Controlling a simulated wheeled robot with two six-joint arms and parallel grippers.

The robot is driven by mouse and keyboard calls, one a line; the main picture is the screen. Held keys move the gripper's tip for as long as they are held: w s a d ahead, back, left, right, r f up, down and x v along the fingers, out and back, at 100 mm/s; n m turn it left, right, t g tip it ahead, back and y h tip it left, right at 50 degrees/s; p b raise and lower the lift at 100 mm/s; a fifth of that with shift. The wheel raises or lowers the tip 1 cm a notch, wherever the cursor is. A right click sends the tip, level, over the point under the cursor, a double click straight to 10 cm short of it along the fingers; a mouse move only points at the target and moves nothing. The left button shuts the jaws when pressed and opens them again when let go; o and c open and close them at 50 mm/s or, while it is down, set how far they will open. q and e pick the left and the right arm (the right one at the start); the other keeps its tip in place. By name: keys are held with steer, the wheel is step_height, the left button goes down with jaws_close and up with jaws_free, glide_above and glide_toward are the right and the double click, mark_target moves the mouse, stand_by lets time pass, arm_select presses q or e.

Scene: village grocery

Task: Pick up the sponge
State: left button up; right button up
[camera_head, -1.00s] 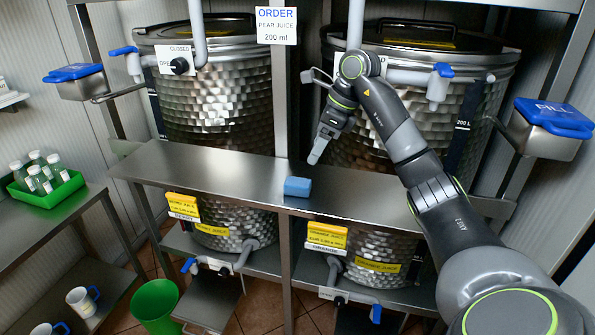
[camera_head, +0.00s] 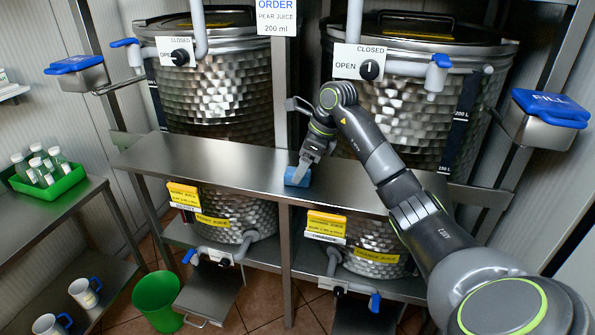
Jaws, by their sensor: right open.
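The blue sponge (camera_head: 297,177) lies on the steel shelf (camera_head: 225,163) in front of the two vats, close to the shelf's front edge. My right gripper (camera_head: 301,170) is at the sponge, with its fingers pointing down over it. The gripper is open. It covers part of the sponge's upper side, and I cannot tell whether the fingers touch it. My left gripper is not in view.
Two dimpled steel vats (camera_head: 215,105) stand behind the shelf, with valves and signs. A steel post (camera_head: 286,240) runs below the shelf by the sponge. A green crate of bottles (camera_head: 45,188) and several mugs (camera_head: 84,292) are at left. A green bin (camera_head: 157,302) stands on the floor.

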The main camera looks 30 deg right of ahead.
steer(key=shift+x, duration=1.05)
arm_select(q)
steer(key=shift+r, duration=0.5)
arm_select(e)
steer(key=c, duration=1)
steer(key=shift+c, duration=0.2)
step_height(320, 180, up, 6)
steer(key=b, duration=0.2)
steer(key=shift+r+b, duration=0.15)
steer(key=shift+b, duration=0.15)
step_height(320, 180, up, 3)
steer(key=shift+f+p, duration=0.1)
steer(key=shift+p, duration=0.75)
arm_select(q)
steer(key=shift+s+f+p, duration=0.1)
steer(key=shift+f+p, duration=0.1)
steer(key=shift+p, duration=0.25)
arm_select(e)
steer(key=shift+r, duration=0.55)
